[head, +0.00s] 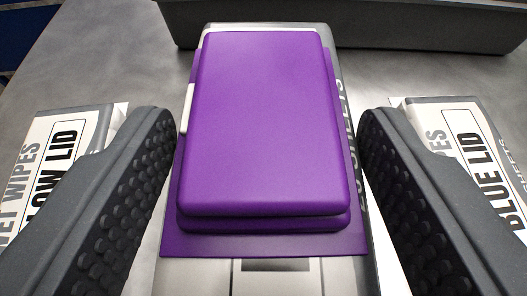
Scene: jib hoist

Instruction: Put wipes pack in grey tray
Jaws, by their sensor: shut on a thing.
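A wipes pack (265,130) with a raised purple lid and a silver-grey body lies between the two dark, studded pads of my gripper (267,150). My gripper is shut on this pack, on its left and right sides. A dark grey tray (430,32) lies beyond the pack at the top. Only its near wall shows clearly; the pack's far end overlaps it in the picture.
A white label reading "LOW LID" (55,170) shows at the left, and one reading "BLUE LID" (470,165) at the right, both partly hidden by my fingers. The grey metal surface (130,60) is bare at the upper left.

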